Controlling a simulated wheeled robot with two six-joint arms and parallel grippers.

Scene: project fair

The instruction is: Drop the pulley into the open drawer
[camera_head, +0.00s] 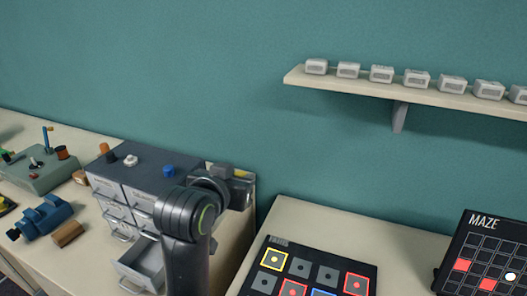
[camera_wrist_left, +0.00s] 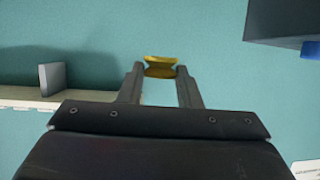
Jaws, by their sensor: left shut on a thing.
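The yellow pulley (camera_wrist_left: 160,69) is held between the fingertips of my left gripper (camera_wrist_left: 160,75) in the left wrist view. In the head view, my left gripper (camera_head: 238,176) is at the right end of the grey drawer cabinet (camera_head: 150,161), around the height of its top, and a small yellow part of the pulley shows at its tip. The open drawer (camera_head: 143,263) sticks out low at the cabinet's front, left of my left arm. My arm hides part of the cabinet front and perhaps the drawer's right side. My right gripper is out of view.
A white piece (camera_head: 130,160), a blue cap (camera_head: 168,170) and a brown knob sit on the cabinet top. Dark game boards (camera_head: 311,280) are at right. A wall shelf (camera_head: 430,96) holds several small boxes.

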